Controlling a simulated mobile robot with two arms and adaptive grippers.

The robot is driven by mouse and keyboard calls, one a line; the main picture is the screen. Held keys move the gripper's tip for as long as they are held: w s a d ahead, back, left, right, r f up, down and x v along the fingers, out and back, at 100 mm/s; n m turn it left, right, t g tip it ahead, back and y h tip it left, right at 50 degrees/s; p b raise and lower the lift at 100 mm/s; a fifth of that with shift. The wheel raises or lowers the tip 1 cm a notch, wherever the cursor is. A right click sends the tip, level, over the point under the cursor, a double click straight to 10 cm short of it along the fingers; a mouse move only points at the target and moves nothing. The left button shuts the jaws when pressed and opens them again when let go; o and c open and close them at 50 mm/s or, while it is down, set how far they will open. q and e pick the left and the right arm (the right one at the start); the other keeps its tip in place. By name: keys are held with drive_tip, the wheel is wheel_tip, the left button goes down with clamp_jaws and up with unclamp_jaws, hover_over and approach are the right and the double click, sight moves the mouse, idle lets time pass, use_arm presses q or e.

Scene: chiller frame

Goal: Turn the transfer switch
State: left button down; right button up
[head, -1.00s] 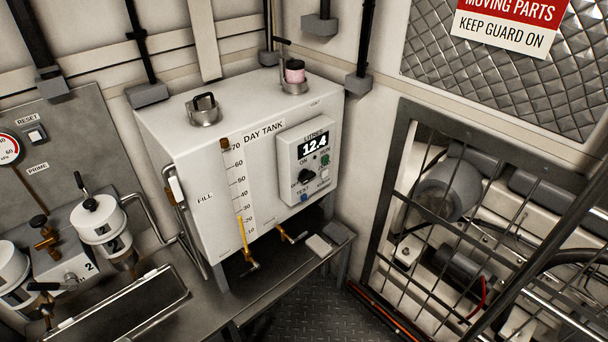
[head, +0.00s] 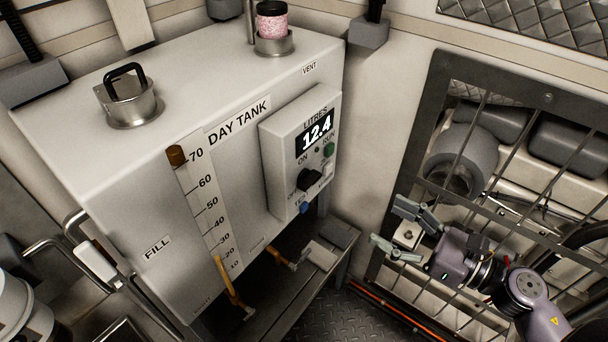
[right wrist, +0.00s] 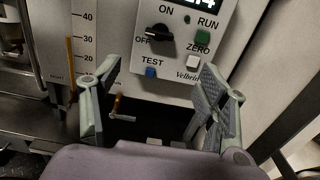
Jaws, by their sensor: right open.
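The transfer switch is a black rotary knob (head: 311,180) on the grey control box (head: 275,160) at the right of the tank's front. In the right wrist view the knob (right wrist: 158,37) lies ahead of my fingers, its pointer end toward OFF. My right gripper (head: 404,231) is open and empty, to the right of the box and apart from it. Its two fingers also show in the right wrist view (right wrist: 155,110), spread below the knob. My left gripper is not in view.
A blue TEST button (right wrist: 150,72), a white ZERO button (right wrist: 193,62) and a green RUN button (right wrist: 203,38) sit close around the knob. The display (head: 316,134) reads 12.4. A barred guard (head: 425,110) stands at the right. A valve handle (head: 281,258) sticks out below the box.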

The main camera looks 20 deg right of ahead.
sight(315, 182)
drive_tip(key=p+x, duration=0.3)
drive_tip(key=x, duration=0.5)
drive_tip(key=p+x, duration=0.3)
drive_tip(key=x, duration=0.5)
drive_tip(key=shift+r, duration=0.25)
drive_tip(key=shift+w+a+f, duration=0.1)
drive_tip(key=shift+w+a, duration=0.25)
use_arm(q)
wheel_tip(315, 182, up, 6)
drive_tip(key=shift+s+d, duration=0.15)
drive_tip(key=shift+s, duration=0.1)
use_arm(e)
drive_tip(key=shift+c, duration=0.5)
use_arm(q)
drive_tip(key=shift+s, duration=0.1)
use_arm(e)
drive_tip(key=c, duration=1.1)
